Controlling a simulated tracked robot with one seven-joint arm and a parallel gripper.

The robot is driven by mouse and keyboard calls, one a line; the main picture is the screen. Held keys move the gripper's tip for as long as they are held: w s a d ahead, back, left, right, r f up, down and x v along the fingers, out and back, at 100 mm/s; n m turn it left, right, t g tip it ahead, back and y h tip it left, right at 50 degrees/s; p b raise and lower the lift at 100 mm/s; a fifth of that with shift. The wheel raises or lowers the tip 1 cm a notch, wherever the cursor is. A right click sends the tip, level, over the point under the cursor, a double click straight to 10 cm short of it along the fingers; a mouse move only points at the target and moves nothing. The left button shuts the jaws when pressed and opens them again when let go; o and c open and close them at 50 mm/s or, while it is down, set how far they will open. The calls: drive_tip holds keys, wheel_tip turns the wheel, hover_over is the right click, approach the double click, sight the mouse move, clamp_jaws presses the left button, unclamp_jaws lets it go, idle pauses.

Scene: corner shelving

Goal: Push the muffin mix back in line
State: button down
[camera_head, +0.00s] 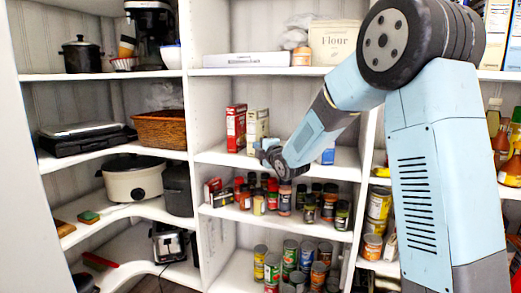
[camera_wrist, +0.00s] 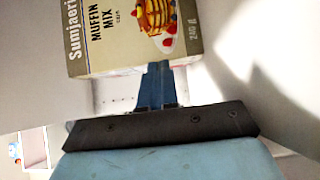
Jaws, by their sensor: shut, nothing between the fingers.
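The muffin mix (camera_head: 257,124) is a beige box standing upright on the middle shelf, beside a red box. In the wrist view its printed face (camera_wrist: 135,25), with a pancake picture, fills the top and looks turned because of the camera's angle. My gripper (camera_head: 262,148) is in front of the box's lower part in the head view. In the wrist view my gripper (camera_wrist: 154,68) is shut, its blue fingers together and empty. The fingertips overlap the edge of the box; I cannot tell whether they touch it. The box's lower part is partly hidden by my gripper in the head view.
The red box (camera_head: 236,128) stands just left of the muffin mix. Several jars and cans crowd the shelf below. A flour bag (camera_head: 334,40) stands on the shelf above.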

drive_tip(key=shift+w+d, duration=0.3)
drive_tip(key=shift+w, duration=0.5)
drive_tip(key=shift+s, duration=0.15)
